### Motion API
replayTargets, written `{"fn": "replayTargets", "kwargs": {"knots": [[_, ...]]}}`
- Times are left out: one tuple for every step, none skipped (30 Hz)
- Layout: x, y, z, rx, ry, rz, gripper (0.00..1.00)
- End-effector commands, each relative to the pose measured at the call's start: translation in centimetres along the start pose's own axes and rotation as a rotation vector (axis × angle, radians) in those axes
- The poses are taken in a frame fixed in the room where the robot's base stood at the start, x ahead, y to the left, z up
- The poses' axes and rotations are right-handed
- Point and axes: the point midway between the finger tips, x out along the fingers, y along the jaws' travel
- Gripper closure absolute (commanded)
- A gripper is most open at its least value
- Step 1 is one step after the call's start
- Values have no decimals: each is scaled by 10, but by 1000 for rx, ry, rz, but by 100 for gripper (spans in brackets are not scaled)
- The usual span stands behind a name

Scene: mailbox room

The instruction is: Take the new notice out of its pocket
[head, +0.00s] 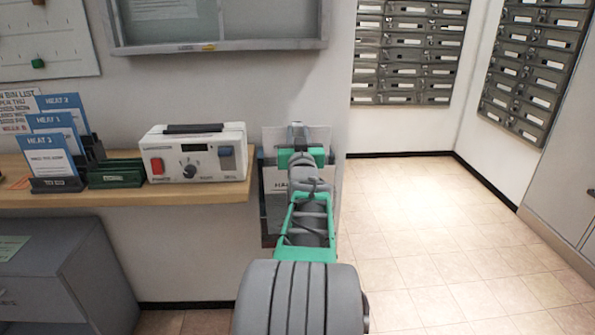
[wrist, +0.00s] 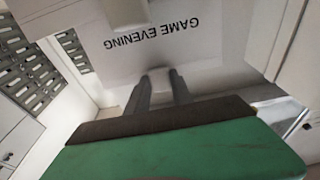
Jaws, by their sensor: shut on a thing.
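The notice reading "GAME EVENING" (wrist: 205,50) is a white sheet, upside down in the wrist view. My gripper (wrist: 160,80) is shut on its edge, with both grey fingers close together. In the head view my gripper (head: 298,132) is in front of the wall, just right of the shelf end. The clear wall pocket (head: 264,218) is there, mostly behind my arm. A white sheet with letters starting "HA" (head: 276,182) shows in it. My arm hides much of the pocket, and I cannot tell how far the held notice sits inside it.
A wooden shelf (head: 200,194) left of the pocket carries a white device (head: 195,152) and blue-and-white cards (head: 50,160). A grey cabinet (head: 62,275) stands below. A framed board (head: 215,45) hangs above. Mailboxes (head: 405,55) line the far wall. The tiled floor at right is clear.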

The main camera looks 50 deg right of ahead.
Motion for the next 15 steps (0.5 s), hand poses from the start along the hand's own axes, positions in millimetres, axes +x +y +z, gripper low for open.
{"fn": "replayTargets", "kwargs": {"knots": [[0,0,0,0,0,0,84],[0,0,0,0,0,0,86],[0,0,0,0,0,0,90],[0,0,0,0,0,0,92],[0,0,0,0,0,0,94],[0,0,0,0,0,0,98],[0,0,0,0,0,0,100],[0,0,0,0,0,0,100],[0,0,0,0,0,0,100],[0,0,0,0,0,0,100],[0,0,0,0,1,0,100],[0,0,-1,0,1,0,100],[0,0,-3,0,1,0,100],[0,0,-5,0,2,0,100],[0,0,-10,0,2,0,100]]}}
